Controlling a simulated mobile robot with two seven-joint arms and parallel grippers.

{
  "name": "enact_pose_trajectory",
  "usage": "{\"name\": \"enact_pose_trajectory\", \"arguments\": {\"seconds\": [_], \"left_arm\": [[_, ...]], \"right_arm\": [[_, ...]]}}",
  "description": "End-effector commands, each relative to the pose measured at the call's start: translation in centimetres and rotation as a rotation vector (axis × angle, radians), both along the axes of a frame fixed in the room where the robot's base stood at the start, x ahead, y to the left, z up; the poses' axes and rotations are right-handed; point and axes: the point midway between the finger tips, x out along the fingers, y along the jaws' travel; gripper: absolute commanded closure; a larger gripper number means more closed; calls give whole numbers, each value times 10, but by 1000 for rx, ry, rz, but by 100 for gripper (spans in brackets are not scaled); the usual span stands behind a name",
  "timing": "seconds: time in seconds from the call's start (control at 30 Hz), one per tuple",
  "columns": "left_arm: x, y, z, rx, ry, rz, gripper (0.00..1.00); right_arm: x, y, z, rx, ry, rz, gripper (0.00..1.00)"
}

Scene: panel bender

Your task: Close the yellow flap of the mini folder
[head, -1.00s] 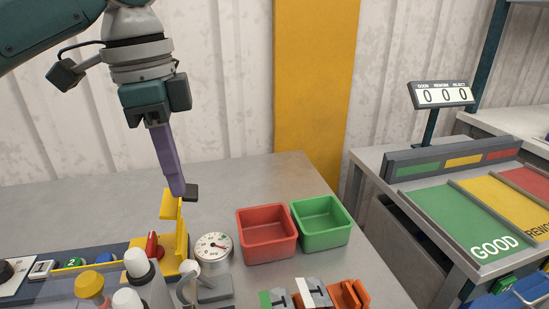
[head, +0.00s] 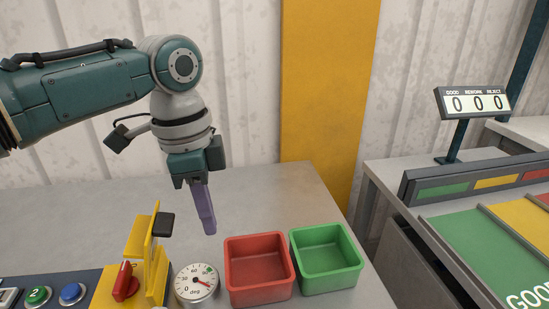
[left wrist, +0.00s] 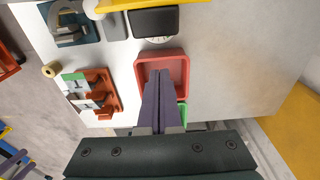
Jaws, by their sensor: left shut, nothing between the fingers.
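The mini folder (head: 106,288) is a yellow device at the lower left of the head view, with a red lever (head: 125,283) on its front. Its yellow flap (head: 141,238) stands up, with a black grip block (head: 163,225) at its upper right. In the left wrist view the flap (left wrist: 150,4) is a yellow strip at the top edge, with the black block (left wrist: 155,21) below it. My left gripper (head: 210,232) has its purple fingers shut and empty, pointing down, to the right of the black block and apart from it.
A round dial (head: 196,284) stands right of the folder. A red bin (head: 258,268) and a green bin (head: 326,259) stand farther right. Blue and green buttons (head: 38,295) lie left of the folder. The grey bench behind is clear.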

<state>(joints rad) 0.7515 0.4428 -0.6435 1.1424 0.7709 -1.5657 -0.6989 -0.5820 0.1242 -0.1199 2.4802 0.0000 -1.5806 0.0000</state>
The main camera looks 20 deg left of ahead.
Motion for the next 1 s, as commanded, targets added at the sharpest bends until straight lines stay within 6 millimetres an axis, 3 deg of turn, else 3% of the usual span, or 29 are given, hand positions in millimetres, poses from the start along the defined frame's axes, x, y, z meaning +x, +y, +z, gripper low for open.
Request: {"name": "enact_pose_trajectory", "arguments": {"seconds": [0.03,0.1,0.3,1.0], "left_arm": [[-2,2,-7,2,3,2,100],[-8,14,3,4,1,3,100],[-18,30,7,1,0,0,100],[-22,35,10,-36,-23,1,100]], "right_arm": [[0,0,1,0,1,0,19],[0,0,12,1,2,-1,19],[0,1,20,2,0,-1,19],[1,2,26,6,-2,-3,19]]}}
